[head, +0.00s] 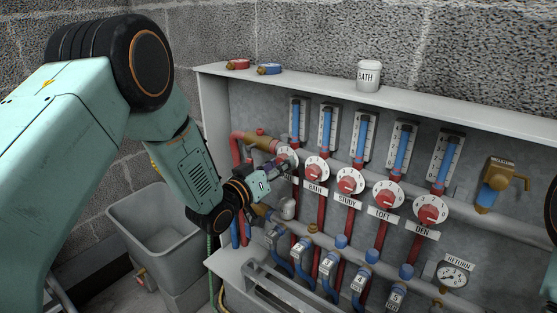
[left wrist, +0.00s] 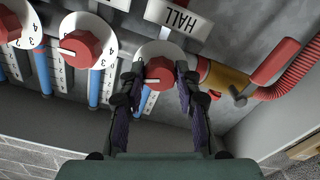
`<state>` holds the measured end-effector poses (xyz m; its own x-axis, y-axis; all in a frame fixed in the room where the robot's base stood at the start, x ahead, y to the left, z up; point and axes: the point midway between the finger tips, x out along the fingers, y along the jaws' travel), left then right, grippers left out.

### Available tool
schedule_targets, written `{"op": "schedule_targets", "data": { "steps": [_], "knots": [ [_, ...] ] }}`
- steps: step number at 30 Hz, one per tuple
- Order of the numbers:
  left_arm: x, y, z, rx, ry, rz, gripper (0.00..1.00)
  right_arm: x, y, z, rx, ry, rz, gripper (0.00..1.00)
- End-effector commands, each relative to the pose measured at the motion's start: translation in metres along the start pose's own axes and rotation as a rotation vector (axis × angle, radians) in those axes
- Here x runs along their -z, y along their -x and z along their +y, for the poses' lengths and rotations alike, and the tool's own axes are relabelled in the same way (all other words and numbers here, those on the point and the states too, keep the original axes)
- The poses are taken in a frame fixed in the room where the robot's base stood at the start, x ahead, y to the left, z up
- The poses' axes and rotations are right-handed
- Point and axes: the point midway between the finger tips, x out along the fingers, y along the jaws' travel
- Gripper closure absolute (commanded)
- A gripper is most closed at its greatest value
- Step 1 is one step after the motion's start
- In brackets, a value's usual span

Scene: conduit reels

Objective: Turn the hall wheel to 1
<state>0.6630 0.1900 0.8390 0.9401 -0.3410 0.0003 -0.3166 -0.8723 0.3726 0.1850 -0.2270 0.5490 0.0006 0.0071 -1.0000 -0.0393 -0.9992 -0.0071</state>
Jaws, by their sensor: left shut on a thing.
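The hall wheel is the leftmost red knob on a white dial (head: 288,155), largely covered by my gripper in the head view. In the left wrist view the red hall knob (left wrist: 159,72) sits beside the upside-down HALL label (left wrist: 180,16). My left gripper (head: 277,167) reaches in from the left. In the left wrist view its fingers (left wrist: 159,80) stand on either side of the knob and are shut on it. A white mark shows on the knob's lower left side. I cannot read the hall dial's numbers. My right gripper is not in view.
The bath wheel (head: 317,169) is close to the right of the hall wheel, with study, loft and den wheels beyond. Flow gauges (head: 327,128) stand above, pipes and blue valves below. A grey bin (head: 157,222) is at left.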

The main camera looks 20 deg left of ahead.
Motion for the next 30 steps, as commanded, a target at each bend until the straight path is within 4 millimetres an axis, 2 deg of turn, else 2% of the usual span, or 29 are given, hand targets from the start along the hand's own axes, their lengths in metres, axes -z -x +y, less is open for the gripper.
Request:
{"op": "schedule_targets", "data": {
  "steps": [3, 15, 30],
  "knots": [
    [0.002, 0.0, 0.001, 0.0, 0.097, -0.001, 0.99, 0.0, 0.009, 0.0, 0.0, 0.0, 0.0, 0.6],
    [0.001, 0.0, 0.001, 0.0, 0.336, 0.0, 0.99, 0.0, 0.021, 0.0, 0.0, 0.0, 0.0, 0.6],
    [0.001, -0.001, 0.001, -0.002, 0.405, 0.001, 0.99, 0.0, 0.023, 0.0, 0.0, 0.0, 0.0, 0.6]
  ]
}}
